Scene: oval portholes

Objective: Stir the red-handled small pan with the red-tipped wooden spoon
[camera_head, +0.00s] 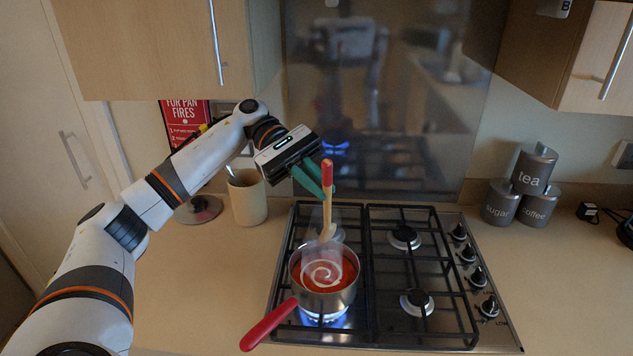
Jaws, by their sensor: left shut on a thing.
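The small pan (325,296) with a red handle (269,325) stands on the front left burner of the hob, over a lit blue flame. Its handle points to the front left. It holds a red-orange liquid with a pale swirl on top. The wooden spoon (327,212) with a red tip (327,173) is upright, its head at the pan's back rim; I cannot tell whether it touches the liquid. My left gripper (324,190) is shut on the spoon just below the red tip, with green fingers. My right gripper is not in view.
The gas hob (450,335) has black grates, other burners and knobs at its right. A beige utensil pot (248,198) stands left of the hob, below my arm. Grey canisters (533,170) stand at the back right. The counter at front left is clear.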

